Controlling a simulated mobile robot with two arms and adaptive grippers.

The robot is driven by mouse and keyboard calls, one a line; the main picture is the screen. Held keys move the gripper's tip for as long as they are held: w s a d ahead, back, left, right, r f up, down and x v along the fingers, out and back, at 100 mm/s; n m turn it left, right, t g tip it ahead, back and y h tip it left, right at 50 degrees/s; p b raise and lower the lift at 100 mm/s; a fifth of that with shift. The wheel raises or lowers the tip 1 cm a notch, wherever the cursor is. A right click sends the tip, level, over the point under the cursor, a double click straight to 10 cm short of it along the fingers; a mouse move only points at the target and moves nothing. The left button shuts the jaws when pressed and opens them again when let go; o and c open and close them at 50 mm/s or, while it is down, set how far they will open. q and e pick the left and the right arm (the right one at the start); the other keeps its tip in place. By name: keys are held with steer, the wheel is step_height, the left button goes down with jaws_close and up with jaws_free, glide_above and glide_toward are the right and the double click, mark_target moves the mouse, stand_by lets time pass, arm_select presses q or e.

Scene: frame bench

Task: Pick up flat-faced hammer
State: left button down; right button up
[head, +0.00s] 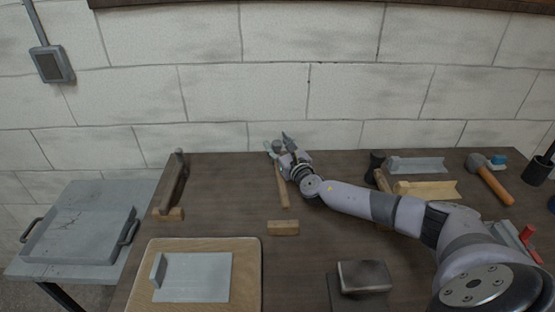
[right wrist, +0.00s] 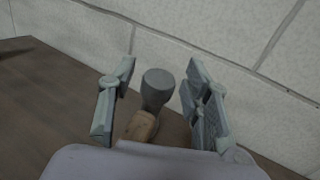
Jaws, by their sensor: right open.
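A hammer with a grey, round-faced head (head: 278,147) and a wooden handle (head: 283,188) lies on the table near the wall. My right gripper (head: 279,142) is at its head end, partly covering it. In the right wrist view the grey head (right wrist: 157,88) and part of the wooden handle (right wrist: 141,126) show between the two open fingers (right wrist: 159,68), with a gap on both sides. Another hammer (head: 491,178) with a grey head and orange handle lies at the right. A dark-headed mallet (head: 376,163) is partly hidden behind my right arm. My left gripper is not in view.
A wooden block (head: 283,228) lies in front of the hammer. A wood-handled tool (head: 173,186) stands at the left, a board (head: 251,276) with a metal plate in front. A metal block (head: 364,277) is at front centre. The wall closes off the back.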

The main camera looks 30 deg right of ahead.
steer(key=shift+w, duration=0.5)
steer(key=shift+c, duration=0.4)
jaws_close()
steer(key=shift+d+r, duration=0.1)
